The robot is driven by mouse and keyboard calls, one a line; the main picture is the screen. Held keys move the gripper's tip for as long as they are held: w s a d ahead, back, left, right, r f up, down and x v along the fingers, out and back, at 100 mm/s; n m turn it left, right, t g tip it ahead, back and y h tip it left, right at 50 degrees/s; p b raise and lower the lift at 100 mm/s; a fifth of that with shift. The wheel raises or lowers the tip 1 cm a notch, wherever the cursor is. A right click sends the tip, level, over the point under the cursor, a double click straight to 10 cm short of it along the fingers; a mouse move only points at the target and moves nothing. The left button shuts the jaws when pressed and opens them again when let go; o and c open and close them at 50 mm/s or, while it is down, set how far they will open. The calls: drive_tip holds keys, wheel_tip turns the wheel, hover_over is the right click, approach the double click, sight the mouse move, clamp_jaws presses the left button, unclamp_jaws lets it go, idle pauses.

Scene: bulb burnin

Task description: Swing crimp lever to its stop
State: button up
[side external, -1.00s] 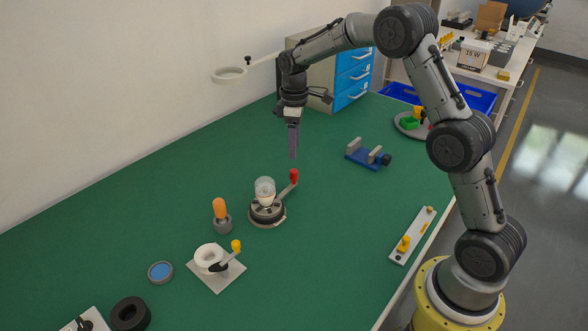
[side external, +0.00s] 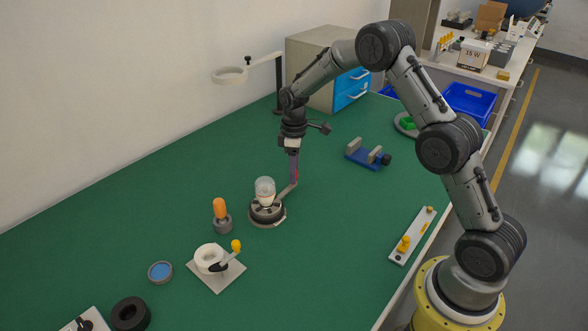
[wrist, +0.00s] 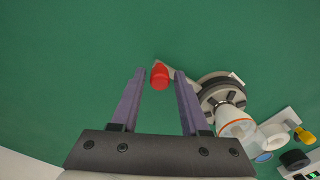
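The crimp lever is a light grey arm (side external: 288,190) with a red knob (wrist: 159,76) at its end. It sticks out to the upper right from a round dark crimp fixture (side external: 266,213), which also shows in the wrist view (wrist: 221,90). A clear glass bulb with a pale base (side external: 265,190) stands upright in the fixture. My gripper (side external: 294,180) points down at the lever's end. In the wrist view its two purple fingers (wrist: 160,72) are apart, with the knob between them and a gap on each side. In the side view the fingers mostly hide the knob.
An orange-topped peg (side external: 220,210) and a white fixture with a yellow-knobbed lever (side external: 213,260) stand left of the crimp fixture. A blue vise (side external: 368,155) is at the right, and a ring stand (side external: 278,85) is behind. The green bench between is clear.

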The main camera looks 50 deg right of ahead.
clamp_jaws()
idle(1.1)
